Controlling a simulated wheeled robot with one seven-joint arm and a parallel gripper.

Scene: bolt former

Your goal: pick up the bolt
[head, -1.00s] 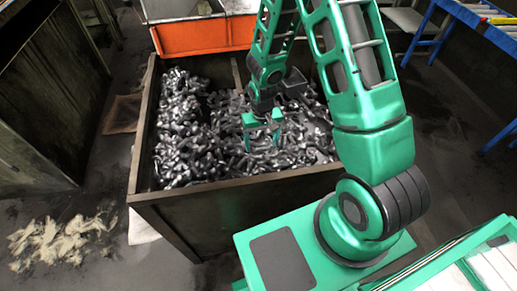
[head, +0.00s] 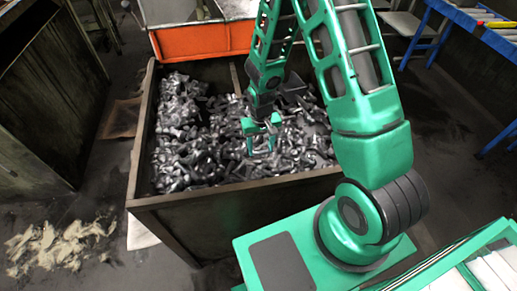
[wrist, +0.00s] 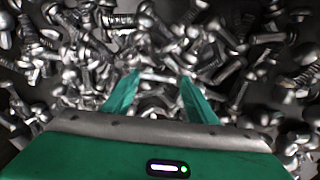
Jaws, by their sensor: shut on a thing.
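Many loose silver metal bolts (head: 190,140) lie heaped in a deep dark bin. My green gripper (head: 261,149) points down into the heap, right of the bin's middle. In the wrist view my gripper (wrist: 160,80) has its two fingers a small way apart, shut on a bolt (wrist: 158,77) that lies crosswise between the fingertips. Other bolts crowd close around it, so its ends and full shape are hard to make out. I cannot tell whether it is clear of the heap.
The bin's dark walls (head: 240,187) stand around the heap. An orange container (head: 200,40) is behind the bin. A blue-framed table (head: 475,22) stands at the upper right, and a dark cabinet (head: 45,100) at the left. Pale debris (head: 55,245) lies on the floor at lower left.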

